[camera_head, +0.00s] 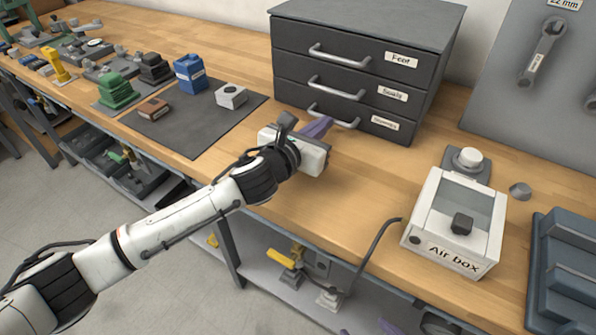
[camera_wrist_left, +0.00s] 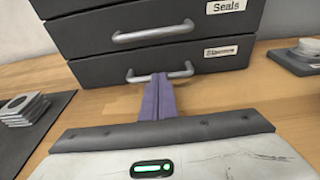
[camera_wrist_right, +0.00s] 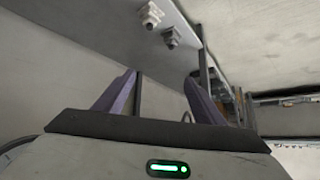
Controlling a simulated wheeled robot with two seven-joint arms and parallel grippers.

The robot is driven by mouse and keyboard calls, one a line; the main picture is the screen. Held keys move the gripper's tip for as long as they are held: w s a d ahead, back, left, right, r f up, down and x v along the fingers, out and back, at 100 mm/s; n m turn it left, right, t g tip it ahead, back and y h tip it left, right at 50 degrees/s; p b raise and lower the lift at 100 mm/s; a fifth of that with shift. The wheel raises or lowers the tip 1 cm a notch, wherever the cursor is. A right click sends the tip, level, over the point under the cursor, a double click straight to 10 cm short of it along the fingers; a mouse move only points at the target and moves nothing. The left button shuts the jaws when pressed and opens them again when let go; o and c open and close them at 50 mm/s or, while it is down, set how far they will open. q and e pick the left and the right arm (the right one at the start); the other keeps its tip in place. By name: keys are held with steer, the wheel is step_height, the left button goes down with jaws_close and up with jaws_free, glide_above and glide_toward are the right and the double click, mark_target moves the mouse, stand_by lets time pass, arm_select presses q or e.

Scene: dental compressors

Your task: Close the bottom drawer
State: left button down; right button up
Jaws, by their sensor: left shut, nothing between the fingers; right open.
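The dark drawer cabinet (camera_head: 372,22) stands at the back of the bench with three labelled drawers. The bottom drawer (camera_head: 290,94) has a grey bar handle (camera_wrist_left: 187,71), and its front looks about flush with the drawers above. My left gripper (camera_head: 324,123) is in front of this drawer, its purple fingers shut with nothing between them. In the left wrist view the fingertips (camera_wrist_left: 160,77) overlap the middle of the handle; whether they touch it I cannot tell.
A white air box (camera_head: 453,222) with a cable stands to the right on the wooden bench, near a grey stepped block (camera_head: 565,265). A dark mat (camera_head: 190,125) with small parts lies left of the cabinet.

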arm_select(q)
steer(key=shift+w+r, duration=0.15)
arm_select(e)
steer(key=shift+s+d+r, duration=0.1)
steer(key=shift+s, duration=0.1)
arm_select(q)
steer(key=shift+d+r, duration=0.1)
steer(key=shift+r, duration=0.1)
steer(key=shift+r, duration=0.1)
arm_select(e)
steer(key=shift+r, duration=0.15)
arm_select(q)
steer(key=shift+p, duration=0.35)
steer(key=p+v, duration=0.3)
steer(key=v, duration=0.1)
steer(key=shift+s+a, duration=0.2)
steer(key=shift+s, duration=0.05)
steer(key=v, duration=0.3)
steer(key=shift+s+a, duration=0.2)
steer(key=shift+s, duration=0.15)
steer(key=v, duration=0.5)
steer(key=shift+f, duration=0.25)
steer(key=shift+s+a, duration=0.15)
steer(key=shift+s, duration=0.25)
arm_select(e)
steer(key=shift+s+d+r, duration=0.1)
steer(key=shift+s+r, duration=0.15)
steer(key=shift+r, duration=0.3)
steer(key=shift+s+r, duration=0.25)
steer(key=shift+r, duration=0.3)
